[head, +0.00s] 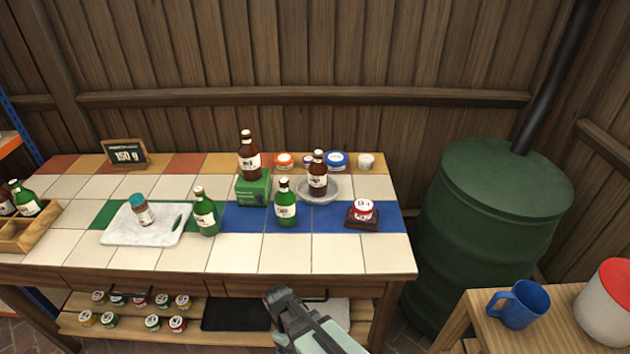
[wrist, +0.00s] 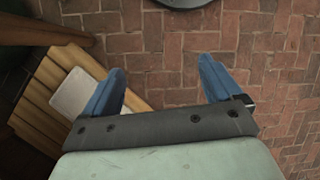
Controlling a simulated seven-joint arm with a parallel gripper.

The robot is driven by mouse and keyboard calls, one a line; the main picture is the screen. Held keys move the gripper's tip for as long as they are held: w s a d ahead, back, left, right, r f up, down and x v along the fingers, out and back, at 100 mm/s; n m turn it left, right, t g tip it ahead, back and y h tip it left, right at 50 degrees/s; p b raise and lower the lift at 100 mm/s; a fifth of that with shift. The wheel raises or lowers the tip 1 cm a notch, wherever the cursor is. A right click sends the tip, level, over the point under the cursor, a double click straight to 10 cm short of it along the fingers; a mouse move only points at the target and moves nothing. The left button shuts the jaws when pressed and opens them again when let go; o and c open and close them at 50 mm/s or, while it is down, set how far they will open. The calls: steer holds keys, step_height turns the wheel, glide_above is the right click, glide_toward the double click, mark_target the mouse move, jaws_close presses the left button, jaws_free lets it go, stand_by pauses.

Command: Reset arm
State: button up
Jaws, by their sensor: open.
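My gripper (wrist: 158,90) is open and empty in the wrist view, its two blue fingers spread apart above a brick floor. In the head view my arm shows at the bottom centre, in front of the table's front edge. My fingertips cannot be made out there. Nothing is between the fingers, and no object is touching them.
A tiled table (head: 240,258) holds green bottles (head: 286,208), brown bottles (head: 249,160), a marble board (head: 150,226), jars and a price sign (head: 125,155). A shelf of small jars is below. A green barrel (head: 490,230) and a side table with a blue mug (head: 520,305) stand right.

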steer(key=s+d+f+m+g+y, duration=0.1)
steer(key=s+d+f+m, duration=0.4)
steer(key=s+d, duration=0.3)
steer(key=s+d+f+m+g+y, duration=0.1)
steer(key=s+d+f+m, duration=0.4)
steer(key=d, duration=0.9)
steer(key=s+f+g, duration=0.1)
steer(key=s+f, duration=0.1)
steer(key=s, duration=0.1)
steer(key=shift+m+y, duration=0.3)
steer(key=shift+m, duration=0.1)
